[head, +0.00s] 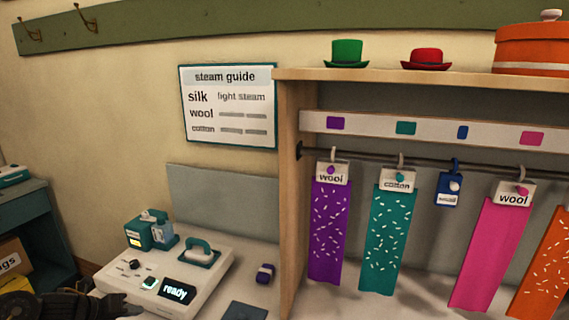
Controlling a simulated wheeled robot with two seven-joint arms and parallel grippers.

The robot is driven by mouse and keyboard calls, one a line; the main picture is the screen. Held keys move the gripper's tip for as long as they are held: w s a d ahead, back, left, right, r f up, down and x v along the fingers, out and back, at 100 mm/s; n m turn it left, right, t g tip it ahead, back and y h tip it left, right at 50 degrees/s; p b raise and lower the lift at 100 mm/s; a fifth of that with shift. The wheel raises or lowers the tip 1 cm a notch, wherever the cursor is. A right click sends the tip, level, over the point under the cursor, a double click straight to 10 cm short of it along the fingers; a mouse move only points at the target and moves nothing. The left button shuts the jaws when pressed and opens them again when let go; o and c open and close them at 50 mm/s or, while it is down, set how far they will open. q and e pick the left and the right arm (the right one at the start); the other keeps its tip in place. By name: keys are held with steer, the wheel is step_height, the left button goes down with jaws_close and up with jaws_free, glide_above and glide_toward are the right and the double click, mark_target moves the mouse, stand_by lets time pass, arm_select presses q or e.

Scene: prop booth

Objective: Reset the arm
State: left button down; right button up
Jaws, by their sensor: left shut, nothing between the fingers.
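My left arm comes in at the bottom left. Its dark gripper (128,308) is shut and empty, low in front of the white steam station (215,285). I cannot tell whether it touches the station's front edge. The station has a lit "ready" display (178,288), small knobs and a teal-handled iron (199,251) resting on top. My right gripper is out of view.
A teal container (138,236) stands at the station's back left. A small purple item (264,274) lies right of it. An open wooden rack (289,190) holds hanging purple (329,240), teal, pink and orange cloths. A teal shelf (38,215) stands far left.

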arm_select(q)
steer(key=s+d+f+n+t+y, duration=0.1)
steer(key=s+d+f+n, duration=0.4)
steer(key=d, duration=0.3)
steer(key=s+d+f+n+t+y, duration=0.1)
steer(key=s+d+f+n, duration=0.35)
steer(key=d+n, duration=0.3)
steer(key=s+d+f+n+g+y, duration=0.1)
steer(key=s+n+g+y, duration=0.15)
steer(key=s+n, duration=0.85)
steer(key=s+d+n+g+y, duration=0.1)
steer(key=s+n+g, duration=0.45)
steer(key=s, duration=0.85)
step_height(320, 180, down, 28)
steer(key=s+r+n, duration=0.1)
steer(key=s, duration=0.1)
steer(key=s+a+f, duration=0.3)
steer(key=s+f, duration=1.1)
steer(key=s, duration=0.1)
steer(key=shift+s+f+g, duration=0.15)
steer(key=shift+s+g, duration=0.25)
